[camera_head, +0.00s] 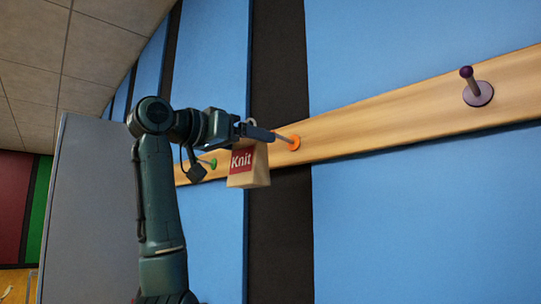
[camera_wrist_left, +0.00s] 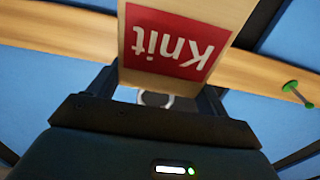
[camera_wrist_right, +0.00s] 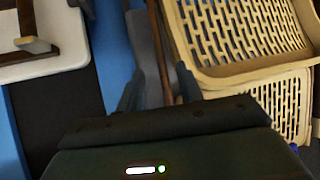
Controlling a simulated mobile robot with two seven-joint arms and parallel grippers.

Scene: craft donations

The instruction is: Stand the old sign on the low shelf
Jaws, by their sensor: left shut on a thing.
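The sign (camera_head: 249,165) is a small cream block with a red panel reading "Knit". In the head view it hangs below the tip of my left gripper (camera_head: 258,133), in front of the peg rail. In the left wrist view the sign (camera_wrist_left: 178,45) shows upside down between the fingers. My left gripper is shut on it at its top part. Whether the sign touches the orange peg (camera_head: 294,143) behind it, I cannot tell. My right gripper (camera_wrist_right: 160,92) shows only in its own wrist view, fingers apart. The low shelf is not clearly in view.
A wooden rail (camera_head: 390,115) with coloured pegs runs along the blue wall; a purple peg (camera_head: 478,92) is at right and a green peg (camera_head: 208,162) beside my left arm. A cream slotted basket (camera_wrist_right: 240,75) and a white surface (camera_wrist_right: 55,55) lie near my right gripper.

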